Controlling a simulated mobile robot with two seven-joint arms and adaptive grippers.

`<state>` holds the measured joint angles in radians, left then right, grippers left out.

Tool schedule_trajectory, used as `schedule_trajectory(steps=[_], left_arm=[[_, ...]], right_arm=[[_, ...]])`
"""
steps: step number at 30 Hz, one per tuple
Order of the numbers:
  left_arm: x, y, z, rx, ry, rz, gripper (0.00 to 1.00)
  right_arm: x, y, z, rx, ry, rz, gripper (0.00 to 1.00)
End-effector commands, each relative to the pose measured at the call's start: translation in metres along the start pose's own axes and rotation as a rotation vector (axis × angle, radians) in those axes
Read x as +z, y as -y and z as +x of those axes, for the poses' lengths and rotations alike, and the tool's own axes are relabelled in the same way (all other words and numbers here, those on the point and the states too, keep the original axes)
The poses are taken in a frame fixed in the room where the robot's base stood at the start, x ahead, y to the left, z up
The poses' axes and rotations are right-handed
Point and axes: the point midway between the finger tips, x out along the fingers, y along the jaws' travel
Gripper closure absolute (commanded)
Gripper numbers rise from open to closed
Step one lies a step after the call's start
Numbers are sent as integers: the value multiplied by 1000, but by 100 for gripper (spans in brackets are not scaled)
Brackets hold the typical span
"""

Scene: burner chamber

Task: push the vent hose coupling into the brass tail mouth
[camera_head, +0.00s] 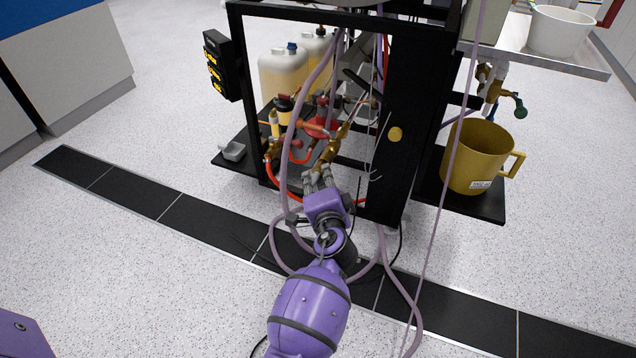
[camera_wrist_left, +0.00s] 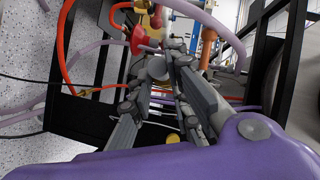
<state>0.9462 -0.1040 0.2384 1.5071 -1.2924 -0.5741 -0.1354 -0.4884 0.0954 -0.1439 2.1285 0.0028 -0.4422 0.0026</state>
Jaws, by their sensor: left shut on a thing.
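My left gripper (camera_head: 320,174) reaches into the black frame from the front, its grey fingers drawn together. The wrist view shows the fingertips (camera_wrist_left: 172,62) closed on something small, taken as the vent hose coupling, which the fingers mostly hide. A brass fitting (camera_head: 329,152) slants up and right directly beyond the fingertips in the head view; I take it for the brass tail. I cannot tell whether the coupling touches its mouth. A mauve hose (camera_head: 289,140) loops down beside the gripper and also shows in the wrist view (camera_wrist_left: 215,22). My right gripper is not in view.
Black frame posts (camera_head: 399,130) stand close right of the gripper. Red hoses (camera_head: 272,187) and red valve parts (camera_head: 322,124) crowd its left and far side. A yellow jug (camera_head: 474,157) stands on a low right shelf. Mauve hoses trail to the floor in front.

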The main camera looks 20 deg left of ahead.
Motion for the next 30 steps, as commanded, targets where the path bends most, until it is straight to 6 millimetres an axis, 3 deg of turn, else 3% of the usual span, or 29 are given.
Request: schedule_trajectory(steps=[5, 6, 10, 22, 30], left_arm=[[-3, 0, 5, -1, 0, 0, 100], [-2, 0, 5, -1, 0, 0, 79], [-3, 0, 4, -1, 0, 0, 62], [-3, -1, -2, 2, 0, -1, 61], [-2, -2, -52, 4, 1, -3, 61]], right_arm=[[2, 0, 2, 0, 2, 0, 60], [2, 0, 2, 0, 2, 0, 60], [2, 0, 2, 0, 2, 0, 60], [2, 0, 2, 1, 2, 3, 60], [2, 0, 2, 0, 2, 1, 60]])
